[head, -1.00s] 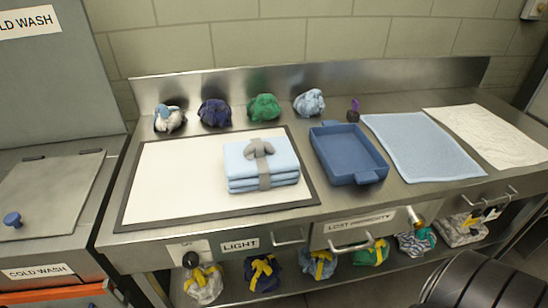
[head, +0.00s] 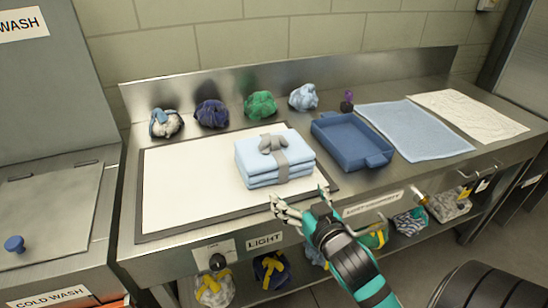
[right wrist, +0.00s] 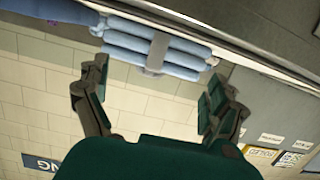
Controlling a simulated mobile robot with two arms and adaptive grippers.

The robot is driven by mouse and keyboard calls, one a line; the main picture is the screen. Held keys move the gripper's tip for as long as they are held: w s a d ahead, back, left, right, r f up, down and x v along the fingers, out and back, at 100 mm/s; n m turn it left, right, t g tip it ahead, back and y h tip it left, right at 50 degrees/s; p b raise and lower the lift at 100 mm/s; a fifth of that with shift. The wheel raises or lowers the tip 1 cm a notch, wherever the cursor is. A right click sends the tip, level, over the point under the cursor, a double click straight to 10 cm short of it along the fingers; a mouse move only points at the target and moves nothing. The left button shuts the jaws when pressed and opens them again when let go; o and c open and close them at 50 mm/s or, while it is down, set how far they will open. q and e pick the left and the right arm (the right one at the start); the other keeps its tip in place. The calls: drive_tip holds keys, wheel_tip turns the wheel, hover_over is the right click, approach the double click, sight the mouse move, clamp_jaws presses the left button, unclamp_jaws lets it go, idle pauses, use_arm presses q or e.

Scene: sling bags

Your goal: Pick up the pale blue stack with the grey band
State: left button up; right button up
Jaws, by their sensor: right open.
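The pale blue stack (head: 262,163) is several folded layers with a grey band (head: 281,165) around it and a grey knot on top. It rests on the white mat with a dark border (head: 185,181), near its right end. In the right wrist view the stack (right wrist: 120,41) and its band (right wrist: 157,50) show at the top, beyond the fingers. My right gripper (head: 298,203) is open and empty, in front of the stack and apart from it. Its spread fingers also show in the right wrist view (right wrist: 155,95). My left gripper is not in view.
A blue tray (head: 340,151) stands right of the stack. A light blue cloth (head: 415,130) and a white cloth (head: 470,113) lie farther right. Several bundles, including a green one (head: 260,105), line the back. Drawer handles and a lower shelf are below the counter edge.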

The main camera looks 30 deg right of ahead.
drive_tip(key=t, duration=0.2)
approach(275, 141)
drive_tip(key=x, duration=0.1)
drive_tip(key=p+x, duration=0.1)
drive_tip(key=x, duration=0.3)
drive_tip(key=shift+w+d+r+p, duration=0.15)
drive_tip(key=shift+r+p, duration=0.1)
drive_tip(key=shift+p, duration=0.05)
drive_tip(key=shift+x, duration=0.85)
drive_tip(key=x, duration=0.2)
drive_tip(key=f+x, duration=0.1)
drive_tip(key=x, duration=0.1)
drive_tip(key=shift+w+p, duration=0.35)
drive_tip(key=shift+s+r, duration=0.1)
drive_tip(key=shift+c, duration=0.9)
drive_tip(key=c, duration=1.6)
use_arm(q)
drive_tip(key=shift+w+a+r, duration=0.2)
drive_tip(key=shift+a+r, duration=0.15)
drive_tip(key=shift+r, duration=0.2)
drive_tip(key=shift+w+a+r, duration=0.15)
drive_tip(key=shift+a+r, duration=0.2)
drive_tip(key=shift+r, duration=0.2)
use_arm(e)
drive_tip(key=shift+r, duration=0.2)
